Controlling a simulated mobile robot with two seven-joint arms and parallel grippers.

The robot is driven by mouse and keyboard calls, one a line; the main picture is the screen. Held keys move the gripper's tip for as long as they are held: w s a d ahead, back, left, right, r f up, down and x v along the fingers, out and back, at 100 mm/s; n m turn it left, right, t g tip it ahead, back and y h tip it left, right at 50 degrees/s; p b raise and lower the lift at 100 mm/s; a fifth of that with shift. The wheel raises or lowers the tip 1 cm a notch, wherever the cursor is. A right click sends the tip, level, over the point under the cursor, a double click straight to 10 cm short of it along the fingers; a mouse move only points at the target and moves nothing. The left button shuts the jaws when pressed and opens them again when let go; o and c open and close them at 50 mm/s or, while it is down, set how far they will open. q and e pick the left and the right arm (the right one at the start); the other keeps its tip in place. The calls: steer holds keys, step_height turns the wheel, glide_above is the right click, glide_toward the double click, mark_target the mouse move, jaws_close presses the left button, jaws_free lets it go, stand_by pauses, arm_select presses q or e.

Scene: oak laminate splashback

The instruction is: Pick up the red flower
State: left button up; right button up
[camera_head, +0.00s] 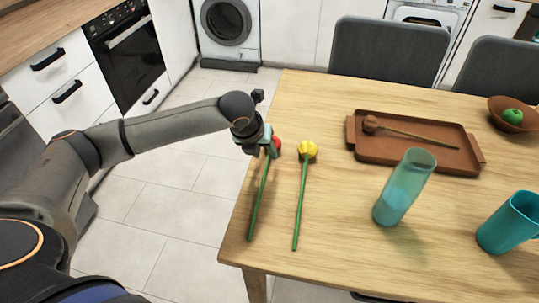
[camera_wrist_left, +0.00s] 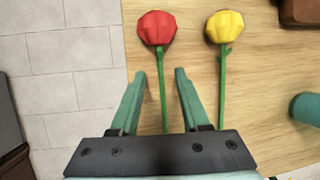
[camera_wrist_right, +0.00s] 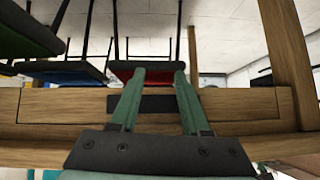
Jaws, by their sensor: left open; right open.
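The red flower (camera_head: 275,146) lies on the table near its left edge, its green stem running toward the front. In the left wrist view the red flower head (camera_wrist_left: 157,28) is just beyond the fingertips, and its stem passes between the fingers. My left gripper (camera_head: 268,148) is open above the flower and partly hides its head; it also shows in the left wrist view (camera_wrist_left: 160,75). I cannot tell whether the fingers touch the stem. My right gripper (camera_wrist_right: 158,72) is open and empty, facing the wooden side of a table.
A yellow flower (camera_head: 307,150) lies close to the right of the red one. A brown tray (camera_head: 380,156), a teal glass (camera_head: 404,187), a teal mug (camera_head: 508,222) and a brown bowl (camera_head: 513,121) are farther right. Grey chairs (camera_head: 388,51) stand behind the table (camera_head: 340,250).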

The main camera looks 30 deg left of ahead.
mark_target(268, 159)
arm_select(q)
steer(key=x, duration=0.3)
steer(key=shift+w+f, duration=0.1)
steer(key=shift+f, duration=0.2)
jaws_close()
stand_by(0.3)
